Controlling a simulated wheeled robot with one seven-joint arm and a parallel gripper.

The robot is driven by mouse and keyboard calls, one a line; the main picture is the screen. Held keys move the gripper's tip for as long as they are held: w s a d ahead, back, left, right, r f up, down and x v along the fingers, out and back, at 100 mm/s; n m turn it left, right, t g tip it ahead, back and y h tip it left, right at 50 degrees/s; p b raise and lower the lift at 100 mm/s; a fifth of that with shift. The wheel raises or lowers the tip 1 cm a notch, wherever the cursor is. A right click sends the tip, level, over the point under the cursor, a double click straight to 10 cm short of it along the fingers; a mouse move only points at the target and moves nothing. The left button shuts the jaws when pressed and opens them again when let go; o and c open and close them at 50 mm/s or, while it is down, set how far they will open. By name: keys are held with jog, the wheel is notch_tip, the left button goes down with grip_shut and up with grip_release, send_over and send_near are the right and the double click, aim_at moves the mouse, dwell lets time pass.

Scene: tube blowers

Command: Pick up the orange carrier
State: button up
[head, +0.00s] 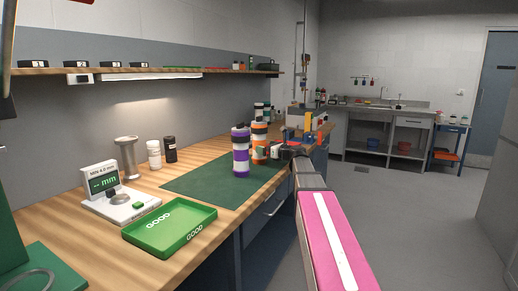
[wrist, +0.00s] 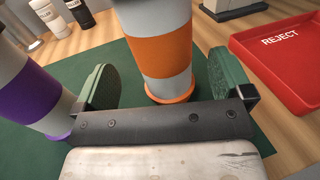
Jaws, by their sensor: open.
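The orange carrier (head: 259,151), a white cylinder with orange bands, stands upright on the green mat (head: 205,183), just behind the purple carrier. In the wrist view the orange carrier (wrist: 163,56) stands between the two green finger pads of my gripper (wrist: 161,78). My gripper is open, with a gap visible at the left pad; whether the right pad touches is hard to tell. In the head view my gripper (head: 278,152) is at the carrier's right side. The carrier's top is out of the wrist view.
The purple carrier (head: 240,160) stands close by on the left; it also shows in the wrist view (wrist: 32,98). A red REJECT tray (wrist: 285,55) lies to the right there. A green GOOD tray (head: 172,227) and a gauge (head: 120,200) are at the bench's near end.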

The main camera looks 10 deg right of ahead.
jog(key=x, duration=0.3)
jog(key=f+x, duration=0.1)
jog(key=x, duration=0.1)
jog(key=shift+w, duration=0.15)
jog(key=c, duration=1.1)
